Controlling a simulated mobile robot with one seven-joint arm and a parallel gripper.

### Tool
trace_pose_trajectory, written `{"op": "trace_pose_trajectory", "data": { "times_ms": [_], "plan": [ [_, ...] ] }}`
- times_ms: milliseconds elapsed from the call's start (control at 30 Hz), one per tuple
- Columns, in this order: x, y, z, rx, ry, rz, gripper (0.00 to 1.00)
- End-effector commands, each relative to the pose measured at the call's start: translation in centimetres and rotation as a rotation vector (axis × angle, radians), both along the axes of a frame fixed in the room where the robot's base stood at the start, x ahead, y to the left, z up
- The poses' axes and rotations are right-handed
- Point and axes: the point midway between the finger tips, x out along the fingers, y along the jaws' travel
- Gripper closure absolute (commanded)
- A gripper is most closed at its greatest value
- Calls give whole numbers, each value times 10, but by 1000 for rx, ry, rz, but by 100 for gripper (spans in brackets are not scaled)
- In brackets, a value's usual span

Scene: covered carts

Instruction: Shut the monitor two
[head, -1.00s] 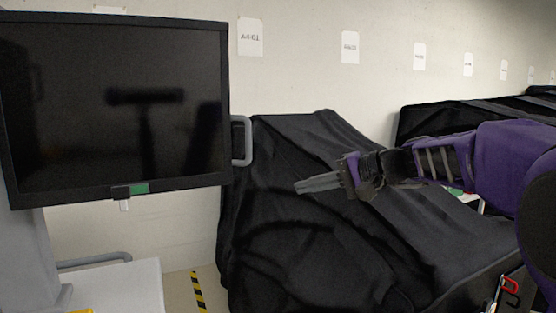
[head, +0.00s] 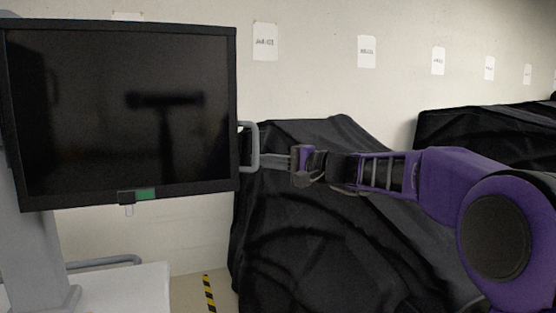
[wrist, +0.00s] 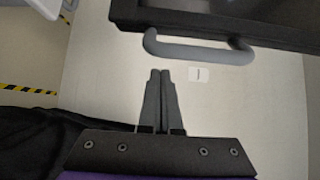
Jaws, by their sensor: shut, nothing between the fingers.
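The monitor (head: 120,115) is a large dark screen with a black frame on a grey stand at the left of the head view. A grey handle (head: 254,146) sticks out from its right side. In the wrist view the handle (wrist: 198,52) runs along the lower edge of the monitor's frame (wrist: 225,18). My gripper (head: 268,162) is to the right of the handle, with its fingertips close to it in the head view. In the wrist view my gripper (wrist: 160,72) is shut and empty, with a visible gap between its tips and the handle.
A cart under a black cover (head: 330,230) stands behind and below my arm. Another covered cart (head: 490,135) is at the right. White labels hang on the wall, and yellow-black tape (head: 209,292) marks the floor.

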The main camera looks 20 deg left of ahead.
Motion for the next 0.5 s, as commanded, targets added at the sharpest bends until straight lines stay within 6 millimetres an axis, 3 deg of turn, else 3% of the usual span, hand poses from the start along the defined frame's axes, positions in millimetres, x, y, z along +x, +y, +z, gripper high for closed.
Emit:
{"op": "trace_pose_trajectory", "data": {
  "times_ms": [200,500],
  "plan": [
    [-20,-12,0,1,-2,-1,100],
    [-25,-16,0,1,-2,-2,100]
  ]
}}
